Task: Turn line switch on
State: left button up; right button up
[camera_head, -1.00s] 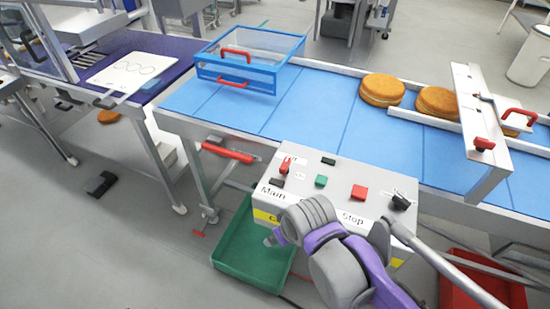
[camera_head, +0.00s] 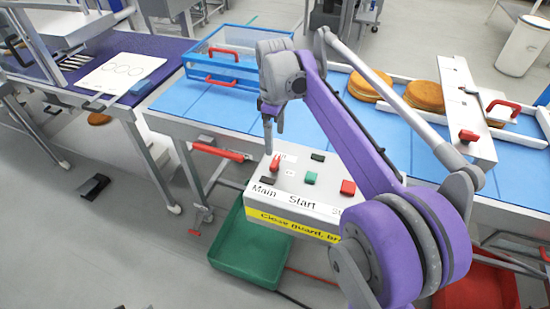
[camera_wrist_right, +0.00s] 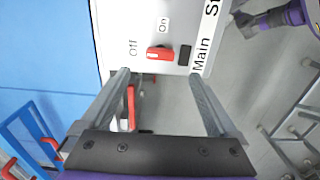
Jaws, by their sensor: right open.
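The control box (camera_head: 300,205) stands in front of the conveyor. The red line switch (camera_head: 276,163) is a small lever at its left end, near the word Main. In the right wrist view the red lever (camera_wrist_right: 160,53) sits close to the Off and On labels; I cannot tell its setting for certain. My right gripper (camera_head: 271,128) points down above and slightly left of the switch. In the wrist view its fingers (camera_wrist_right: 159,76) are spread and empty, with the lever just beyond the gap, apart from them. My left gripper is not in view.
A dark button (camera_wrist_right: 184,55) is beside the switch; green (camera_head: 311,178) and red (camera_head: 347,187) buttons are farther right. A blue guard (camera_head: 225,65) stands on the conveyor behind. Filled rounds (camera_head: 370,86) lie at the right. A green crate (camera_head: 240,255) is below the box.

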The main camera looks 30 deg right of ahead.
aim_at(275, 161)
notch_tip(275, 161, down, 9)
jog(key=shift+f, duration=0.1)
jog(key=shift+c, duration=0.3)
jog(key=c, duration=1.3)
